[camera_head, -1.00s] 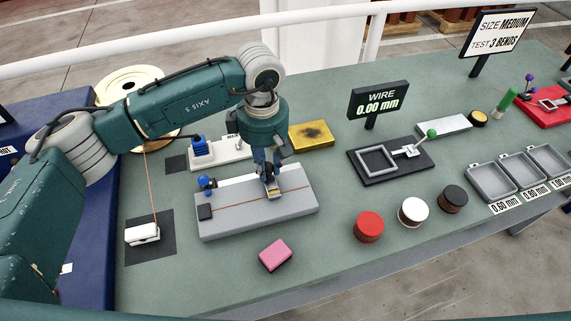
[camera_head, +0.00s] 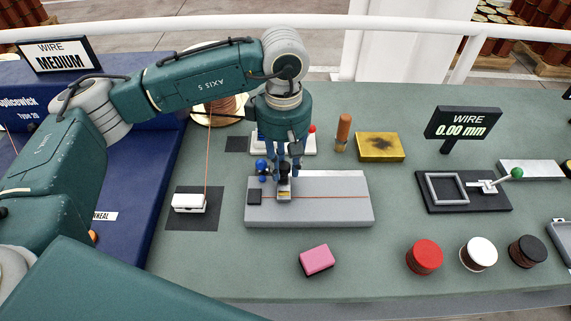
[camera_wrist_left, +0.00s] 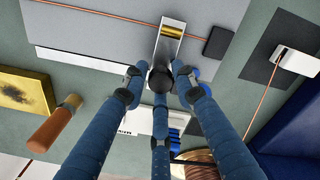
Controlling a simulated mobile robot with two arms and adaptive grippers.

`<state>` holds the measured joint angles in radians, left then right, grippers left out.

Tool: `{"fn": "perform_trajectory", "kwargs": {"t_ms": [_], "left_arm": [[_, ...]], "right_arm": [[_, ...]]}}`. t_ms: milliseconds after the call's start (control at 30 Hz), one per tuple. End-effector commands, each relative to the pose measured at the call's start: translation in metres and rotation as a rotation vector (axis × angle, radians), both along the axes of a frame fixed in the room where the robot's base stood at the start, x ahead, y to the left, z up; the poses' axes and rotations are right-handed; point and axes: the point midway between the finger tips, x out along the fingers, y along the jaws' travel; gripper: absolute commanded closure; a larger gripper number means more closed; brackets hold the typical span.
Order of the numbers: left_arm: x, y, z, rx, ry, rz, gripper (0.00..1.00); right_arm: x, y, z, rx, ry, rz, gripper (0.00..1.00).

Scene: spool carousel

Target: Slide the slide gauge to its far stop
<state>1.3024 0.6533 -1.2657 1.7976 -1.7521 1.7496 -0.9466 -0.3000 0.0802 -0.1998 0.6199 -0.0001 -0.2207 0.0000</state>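The slide gauge is a grey block (camera_head: 335,210) with an orange wire (camera_head: 325,197) along its top and a black end block (camera_head: 254,197) at its left end. Its metal slider (camera_head: 285,193) sits near that left end; a small gap to the black block shows in the left wrist view. My left gripper (camera_head: 285,168) points down over the slider. In the left wrist view its fingers (camera_wrist_left: 159,76) are closed around the slider's dark knob (camera_wrist_left: 160,79), with a brass roller (camera_wrist_left: 174,32) beyond. My right gripper is not in view.
Blue knobs (camera_head: 262,165) stand close beside the gripper. A white clamp (camera_head: 189,202) holds a wire at left. A pink block (camera_head: 317,260) lies in front. A yellow pad (camera_head: 381,147) and wooden-handled tool (camera_head: 343,132) are behind right. The bench in front is mostly free.

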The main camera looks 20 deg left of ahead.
Motion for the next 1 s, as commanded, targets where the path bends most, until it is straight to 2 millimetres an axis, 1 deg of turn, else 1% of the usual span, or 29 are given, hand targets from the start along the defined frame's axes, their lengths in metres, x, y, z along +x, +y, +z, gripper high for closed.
{"fn": "perform_trajectory", "kwargs": {"t_ms": [333,467,567,800,900,1000], "left_arm": [[-0.001,0.000,0.000,0.000,0.002,0.000,0.59],[0.000,-0.001,0.010,-0.002,0.001,0.000,0.59],[0.000,-0.001,0.027,-0.001,-0.002,-0.001,0.59],[0.000,-0.001,0.079,0.000,-0.003,-0.001,0.59],[0.000,0.000,0.096,0.000,-0.002,0.000,0.59],[0.000,-0.001,0.109,0.000,0.000,-0.001,0.59]], "right_arm": [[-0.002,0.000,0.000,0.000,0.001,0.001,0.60],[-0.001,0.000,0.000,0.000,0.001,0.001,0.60],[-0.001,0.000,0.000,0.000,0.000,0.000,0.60],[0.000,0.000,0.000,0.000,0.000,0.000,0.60],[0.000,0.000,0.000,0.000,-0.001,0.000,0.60],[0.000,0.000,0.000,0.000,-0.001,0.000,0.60]]}}
